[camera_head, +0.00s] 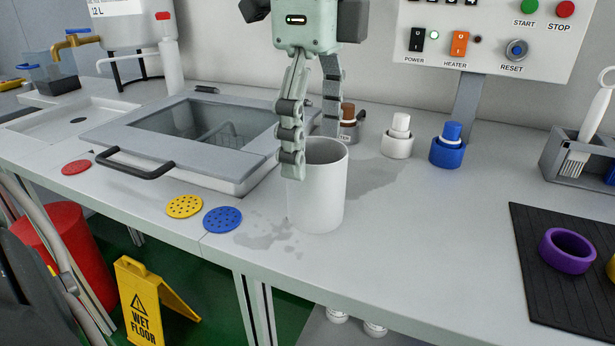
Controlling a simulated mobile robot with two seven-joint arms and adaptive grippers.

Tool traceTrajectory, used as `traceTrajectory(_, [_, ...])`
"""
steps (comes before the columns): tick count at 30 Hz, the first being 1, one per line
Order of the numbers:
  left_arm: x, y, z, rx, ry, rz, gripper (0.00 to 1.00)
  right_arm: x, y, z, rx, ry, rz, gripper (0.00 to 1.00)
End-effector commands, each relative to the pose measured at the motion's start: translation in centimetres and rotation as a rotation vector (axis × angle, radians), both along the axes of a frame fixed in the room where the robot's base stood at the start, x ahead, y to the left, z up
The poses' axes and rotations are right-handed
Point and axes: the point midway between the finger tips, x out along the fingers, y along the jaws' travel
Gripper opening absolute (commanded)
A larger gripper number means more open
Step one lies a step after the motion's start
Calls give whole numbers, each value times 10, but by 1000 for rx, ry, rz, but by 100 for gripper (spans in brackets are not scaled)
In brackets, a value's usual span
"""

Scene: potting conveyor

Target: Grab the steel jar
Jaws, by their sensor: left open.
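A tall, pale grey, open-topped cylinder (325,198) stands upright on the counter; it looks like the jar, though its finish appears matte rather than shiny steel. My left gripper (312,146) points down over it with its fingers spread apart. The near finger hangs in front of the jar's left rim and upper wall. The other finger reaches down behind the rim, and its tip is partly hidden. I cannot tell whether either finger touches the jar. My right gripper is not in view.
Brown-topped (348,122), white (398,136) and blue (447,146) small items stand behind the jar. A lidded basin (245,150) lies left. Yellow (184,206) and blue (222,219) discs lie near the front edge. Counter right of the jar is clear up to a black mat (540,290).

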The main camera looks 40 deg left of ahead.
Motion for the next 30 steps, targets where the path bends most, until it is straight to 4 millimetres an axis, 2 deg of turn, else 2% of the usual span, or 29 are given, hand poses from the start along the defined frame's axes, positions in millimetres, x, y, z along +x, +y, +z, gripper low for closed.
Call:
traceTrajectory(8, [-2,-2,-26,2,6,16,83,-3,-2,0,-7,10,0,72])
traceTrajectory(18, [-1,-3,-71,-1,4,16,83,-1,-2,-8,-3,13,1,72])
traceTrajectory(26, [0,-3,-75,-1,0,17,83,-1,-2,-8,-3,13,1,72])
traceTrajectory(30, [0,-3,-74,-1,0,17,68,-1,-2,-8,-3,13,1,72])
